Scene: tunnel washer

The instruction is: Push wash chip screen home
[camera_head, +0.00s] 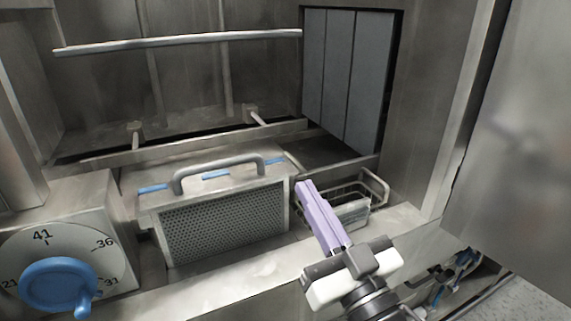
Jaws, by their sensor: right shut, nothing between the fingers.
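The wash chip screen (225,222) appears to be the grey metal box with a perforated front face, left of centre. A raised grey bar handle and blue strips are on its top. It sits in a recess of the washer, and I cannot tell how deep it is seated. My right gripper (305,187) has long lilac fingers, shut and empty. Its fingertips are just right of the screen's upper right side, and I see no clear contact. My left gripper is not in view.
A small wire basket (374,183) stands right of the screen, partly behind my right gripper's fingers. A dial with a blue knob (58,284) is at lower left. Grey strip curtains (345,80) hang behind. A horizontal bar (180,41) crosses the chamber. A metal panel (520,140) stands at right.

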